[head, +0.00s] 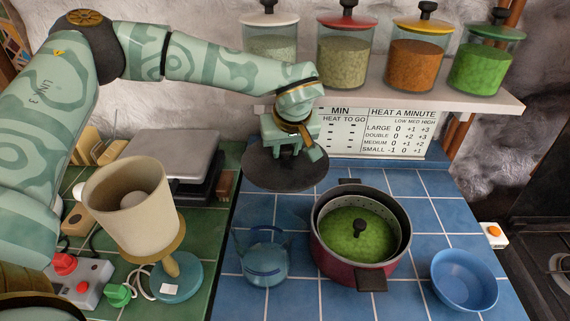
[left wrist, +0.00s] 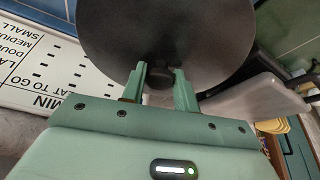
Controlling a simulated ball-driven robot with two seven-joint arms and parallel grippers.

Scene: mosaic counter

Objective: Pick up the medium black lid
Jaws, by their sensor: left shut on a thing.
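The black lid (head: 262,172) is a dark round disc above the back left of the blue tiled counter, below the front of the shelf. My left gripper (head: 289,149) comes down on it from above and is shut on its central knob. In the left wrist view, the lid (left wrist: 165,30) spreads out beyond the gripper (left wrist: 159,78), with the dark knob between the two fingers. The lid appears held above the counter, though its exact height is hard to judge. My right gripper is not in view.
A red pot (head: 340,267) with green contents and a black knob stands right of centre. A blue teapot (head: 263,254) and blue bowl (head: 465,280) flank it. A shelf (head: 470,99) with several jars is behind. A beige lamp (head: 125,205) and scale (head: 172,146) are left.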

